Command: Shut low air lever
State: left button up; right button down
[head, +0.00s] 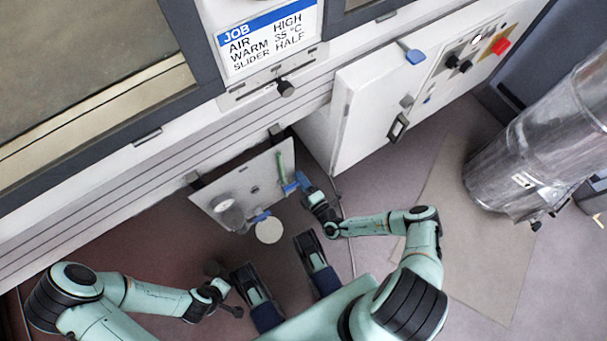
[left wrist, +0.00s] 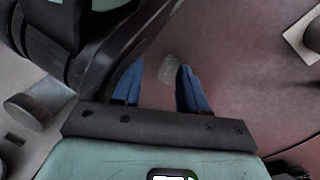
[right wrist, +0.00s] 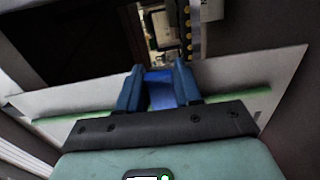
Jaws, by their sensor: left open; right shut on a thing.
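The low panel (head: 232,187) is a pale plate set low under the machine front, with a green strip (head: 282,166) near its right end. A blue lever (head: 289,188) sits there beside the strip. My right gripper (head: 302,183) is at this lever. In the right wrist view its blue fingers are shut on the blue lever (right wrist: 160,92), in front of the pale plate and green strip. The lever's exact angle is hard to tell. My left gripper (left wrist: 158,88) is open and empty over the reddish floor, away from the panel.
A round gauge (head: 226,206), another blue handle (head: 262,217) and a white disc (head: 268,231) are at the panel's lower left. A white cabinet (head: 352,110) stands to the right, with a metal duct (head: 530,150) beyond. A job card (head: 265,40) reads AIR HIGH. Floor between is open.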

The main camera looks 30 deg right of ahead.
jog(key=shift+a, duration=0.15)
jog(key=c, duration=0.8)
grip_release()
jog(key=shift+c, duration=0.2)
jog(key=shift+s, duration=0.1)
pick_arm(q)
jog(key=w+r+t+p, duration=0.1)
jog(key=w+r+p, duration=0.1)
jog(key=w+r, duration=0.2)
jog(key=shift+w+d+r+t, duration=0.3)
jog(key=shift+w+d+t, duration=0.1)
jog(key=shift+w, duration=0.1)
pick_arm(e)
jog(key=s+d, duration=0.1)
jog(key=s, duration=1.2)
jog(key=shift+s+d, duration=0.1)
